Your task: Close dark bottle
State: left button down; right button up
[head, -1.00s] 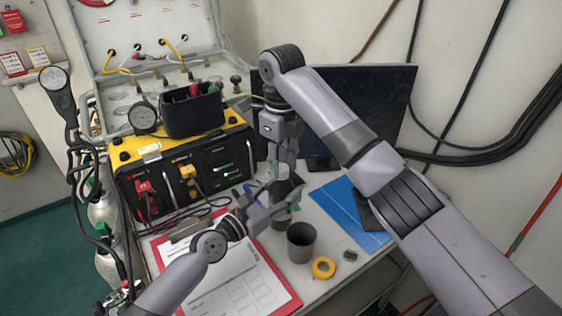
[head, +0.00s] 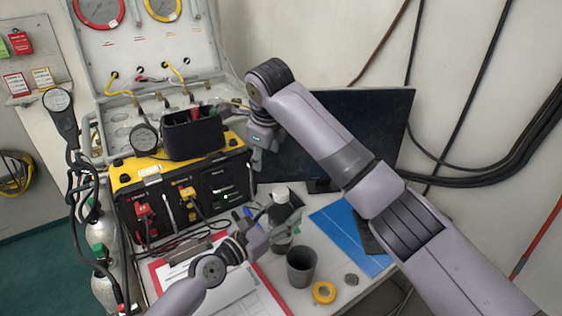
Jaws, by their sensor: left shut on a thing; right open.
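The dark bottle (head: 287,214) stands upright on the table in front of the monitor, with a pale cap (head: 281,193) on its top. I cannot tell how tightly the cap sits. My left gripper (head: 279,226) comes in from the lower left and is shut on the bottle's body, hiding part of it. My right gripper (head: 261,161) is open and empty, above and to the left of the cap, apart from it and near the right end of the yellow-black panel. Its fingertips are small and hard to make out.
A dark cup (head: 301,267), a yellow tape roll (head: 324,292) and a small grey piece (head: 351,280) stand near the front edge. A red clipboard (head: 272,290), a blue folder (head: 345,236), the panel box (head: 181,190) and a monitor (head: 345,140) surround the bottle.

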jog(key=w+a+r+n+t+y, duration=0.2)
jog(key=a+r+n+t, duration=0.2)
jog(key=r+n, duration=0.3)
jog(key=w+a+r+n+t+y, duration=0.2)
jog(key=a+r+n+t+y, duration=0.15)
jog(key=r, duration=0.55)
jog(key=w+a+r+n+t+y, duration=0.25)
jog(key=r+n+t, duration=0.25)
jog(key=r+n, duration=0.25)
jog(key=s+a+r+n+g+y, duration=0.3)
jog(key=s+a+n+g+y, duration=0.15)
jog(key=n, duration=1.05)
jog(key=s+a+r+n+g+y, duration=0.35)
jog(key=s+a+n+y, duration=0.2)
jog(key=n, duration=0.95)
jog(key=n+g+h, duration=0.9)
jog(key=n+h, duration=1)
jog(key=n, duration=1.6)
send_over(281, 191)
notch_tip(281, 191, down, 27)
jog(key=shift+r, duration=0.1)
jog(key=shift+f, duration=4)
